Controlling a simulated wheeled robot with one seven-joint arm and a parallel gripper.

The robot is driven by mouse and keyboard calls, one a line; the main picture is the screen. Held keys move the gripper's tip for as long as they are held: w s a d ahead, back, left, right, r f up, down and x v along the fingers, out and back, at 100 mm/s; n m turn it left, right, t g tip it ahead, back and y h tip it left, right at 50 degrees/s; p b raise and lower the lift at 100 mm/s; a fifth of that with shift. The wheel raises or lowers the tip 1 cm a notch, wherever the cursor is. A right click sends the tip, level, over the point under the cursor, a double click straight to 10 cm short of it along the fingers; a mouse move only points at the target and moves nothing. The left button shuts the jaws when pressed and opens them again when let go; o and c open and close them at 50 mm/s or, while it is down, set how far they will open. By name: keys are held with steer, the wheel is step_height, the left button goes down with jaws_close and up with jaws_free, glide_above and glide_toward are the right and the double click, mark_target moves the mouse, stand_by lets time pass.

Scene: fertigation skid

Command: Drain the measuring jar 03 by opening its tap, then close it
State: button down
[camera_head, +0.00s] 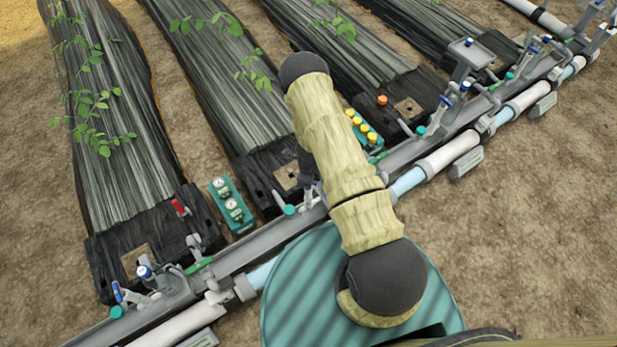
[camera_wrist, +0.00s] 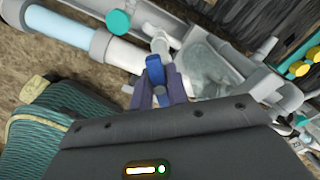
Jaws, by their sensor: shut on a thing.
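In the wrist view my gripper (camera_wrist: 158,92) is shut on a small blue tap handle (camera_wrist: 154,70), with one dark finger on each side of it. The tap sits on a light grey fitting (camera_wrist: 160,43) at the pipe line. A grey, cloudy container-like part (camera_wrist: 212,72) lies just right of the tap; I cannot tell whether it is measuring jar 03, and I see no readable number or liquid level. In the head view my arm covers the gripper and this tap.
A grey rail (camera_head: 240,262) with pipes and other blue-handled valves (camera_head: 144,271) runs diagonally. A teal gauge box (camera_head: 232,208) and a yellow-knobbed box (camera_head: 362,128) stand beyond it. Black covered beds (camera_head: 110,140) lie behind. Bare soil (camera_head: 540,230) is open at right.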

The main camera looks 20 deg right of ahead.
steer(key=m+p, duration=0.2)
steer(key=m, duration=0.2)
steer(key=shift+r+m, duration=0.15)
steer(key=shift+m, duration=0.25)
steer(key=m, duration=0.4)
steer(key=shift+w+m, duration=0.1)
steer(key=shift+m, duration=0.2)
steer(key=c, duration=1.3)
jaws_free()
step_height(320, 180, up, 10)
steer(key=p, duration=0.8)
steer(key=shift+p, duration=0.35)
